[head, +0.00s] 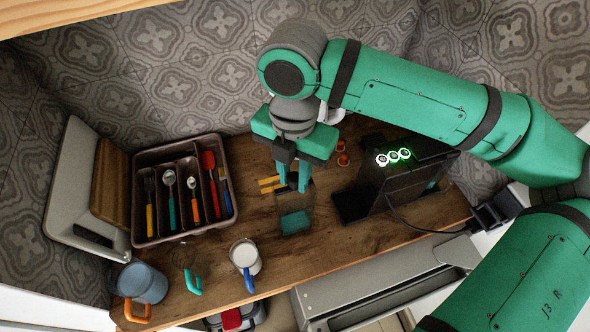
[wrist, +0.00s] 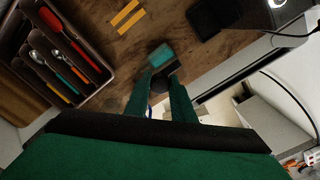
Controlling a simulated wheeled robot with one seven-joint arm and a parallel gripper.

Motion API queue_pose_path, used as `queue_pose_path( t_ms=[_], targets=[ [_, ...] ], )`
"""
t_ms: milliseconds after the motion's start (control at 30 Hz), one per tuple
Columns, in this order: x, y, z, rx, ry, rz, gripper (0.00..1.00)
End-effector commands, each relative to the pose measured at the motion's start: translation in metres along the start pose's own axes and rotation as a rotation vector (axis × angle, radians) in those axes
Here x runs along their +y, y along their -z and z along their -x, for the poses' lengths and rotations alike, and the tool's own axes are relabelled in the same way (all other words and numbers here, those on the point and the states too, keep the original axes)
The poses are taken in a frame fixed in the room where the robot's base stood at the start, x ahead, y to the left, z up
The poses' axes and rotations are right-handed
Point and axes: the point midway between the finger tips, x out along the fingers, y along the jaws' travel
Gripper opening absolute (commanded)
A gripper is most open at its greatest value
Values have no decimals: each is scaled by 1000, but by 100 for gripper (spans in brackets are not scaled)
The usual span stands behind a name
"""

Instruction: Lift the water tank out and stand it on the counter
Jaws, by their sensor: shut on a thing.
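My gripper (head: 292,182) points down over the wooden counter, left of the black coffee machine (head: 405,180). It is shut on the water tank (head: 295,221), a see-through body with a teal part, which hangs below the fingers. In the wrist view the tank's teal part (wrist: 160,57) and a dark piece beside it show just beyond the fingertips (wrist: 162,85). The tank is apart from the machine. I cannot tell whether its base touches the counter. The clear walls are hard to make out, and the fingers hide its upper part.
A cutlery tray (head: 143,205) stands at the left beside grey and brown boards. A blue mug (head: 145,283), a white mug (head: 245,256) and a teal handle (head: 193,282) are near the front. Orange capsules (head: 342,159) lie behind; yellow strips (wrist: 128,17) lie near the tank. A cable runs right.

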Motion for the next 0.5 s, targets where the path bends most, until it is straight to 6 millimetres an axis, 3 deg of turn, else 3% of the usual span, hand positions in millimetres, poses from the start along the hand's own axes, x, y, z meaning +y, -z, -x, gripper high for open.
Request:
queue_pose_path(
  t_ms=[267,300,367,500],
  targets=[
    [-1,0,-1,-1,0,-2,0],
    [-1,0,-1,-1,0,-2,27],
    [-1,0,-1,-1,0,-2,41],
    [-1,-1,-1,-1,0,-3,44]
  ],
)
